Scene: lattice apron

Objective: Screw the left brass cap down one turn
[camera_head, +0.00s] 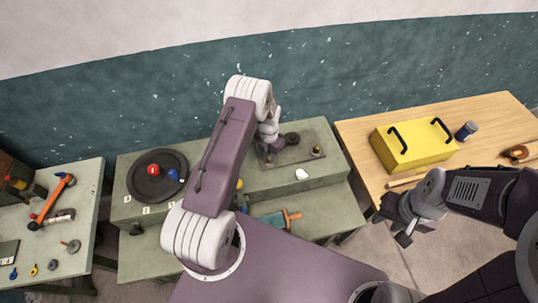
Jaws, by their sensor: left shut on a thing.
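A dark metal plate (297,157) lies on the raised back part of the green bench. A small brass cap (317,149) stands at its right end, and a black round knob (292,138) stands near its middle. My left gripper (268,150) is down at the plate's left end, shut on the left brass cap, which the gripper and wrist mostly hide. My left arm crosses the middle of the view and covers part of the bench. My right gripper (393,229) is open and empty, in front of the wooden table's left edge and away from the plate.
A white lump (302,174) lies in front of the plate. A black turntable (150,189) with a red knob (154,170) stands at left. A green-bladed tool (275,219) lies on the lower bench. A yellow box (413,151) stands on the wooden table (358,130).

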